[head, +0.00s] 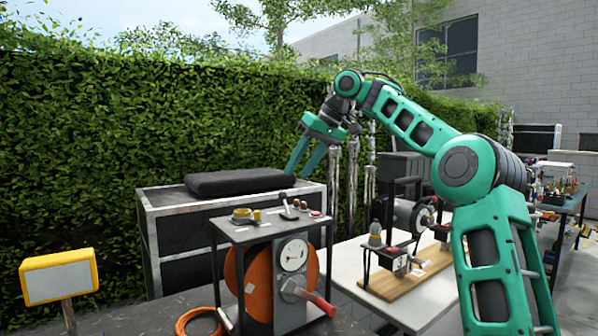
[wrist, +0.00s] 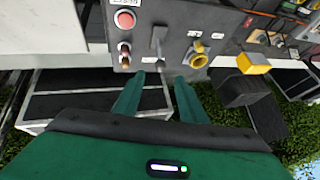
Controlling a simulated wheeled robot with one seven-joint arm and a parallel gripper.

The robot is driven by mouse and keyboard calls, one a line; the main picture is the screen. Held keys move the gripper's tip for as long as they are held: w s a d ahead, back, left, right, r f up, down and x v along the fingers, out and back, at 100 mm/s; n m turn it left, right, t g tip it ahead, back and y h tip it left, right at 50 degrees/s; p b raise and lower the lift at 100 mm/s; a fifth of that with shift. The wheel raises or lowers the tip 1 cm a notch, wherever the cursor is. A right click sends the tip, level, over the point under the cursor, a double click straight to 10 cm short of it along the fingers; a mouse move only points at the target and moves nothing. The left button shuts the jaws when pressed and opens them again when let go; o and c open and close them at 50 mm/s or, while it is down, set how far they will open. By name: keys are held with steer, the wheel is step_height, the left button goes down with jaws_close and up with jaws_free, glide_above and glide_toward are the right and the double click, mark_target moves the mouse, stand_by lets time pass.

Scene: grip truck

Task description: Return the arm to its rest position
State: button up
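My green arm (head: 462,168) is raised and bent, reaching from the lower right over to the middle of the head view. My gripper (head: 297,172) hangs from it, fingers angled down, above the panel table and in front of the hedge. In the wrist view my gripper (wrist: 160,77) shows two green fingers set apart with nothing between them. It is open and empty. The fingertips appear over the near edge of the control panel (wrist: 185,30), close to a lever (wrist: 158,42). I cannot tell the exact gap, but no contact is clear.
The control panel (head: 262,229) carries knobs, a lever and a gauge, with an orange reel (head: 255,285) below. A dark case (head: 238,181) lies on a metal cabinet (head: 168,245). A yellow-framed sign (head: 58,277) stands left. A wooden-based device (head: 405,279) sits on a white table (head: 352,258).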

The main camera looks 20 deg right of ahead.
stand_by(0.3)
steer(key=s+f, duration=0.2)
steer(key=f, duration=0.1)
steer(key=s+a+f+m+g+h, duration=0.1)
steer(key=s+f, duration=0.1)
steer(key=s, duration=0.1)
steer(key=s+f+m+h, duration=0.1)
steer(key=s+f, duration=0.1)
steer(key=f, duration=0.1)
steer(key=shift+s+a+f+g, duration=0.15)
steer(key=shift+s+f+g, duration=0.15)
steer(key=shift+s+f, duration=0.1)
steer(key=s+d+f+m+g, duration=0.1)
steer(key=s+d+f, duration=0.4)
steer(key=s, duration=0.9)
steer(key=s+d+f+m+g+h, duration=0.1)
steer(key=s+d+f+m, duration=0.3)
steer(key=s+f, duration=0.8)
steer(key=s+d+f+m+h, duration=0.1)
steer(key=s+d+f+m, duration=0.2)
steer(key=s, duration=1.3)
steer(key=d+f, duration=0.3)
steer(key=f, duration=0.2)
steer(key=shift+f+g, duration=0.2)
steer(key=shift+g, duration=0.2)
steer(key=shift+d, duration=0.1)
steer(key=shift+c, duration=0.9)
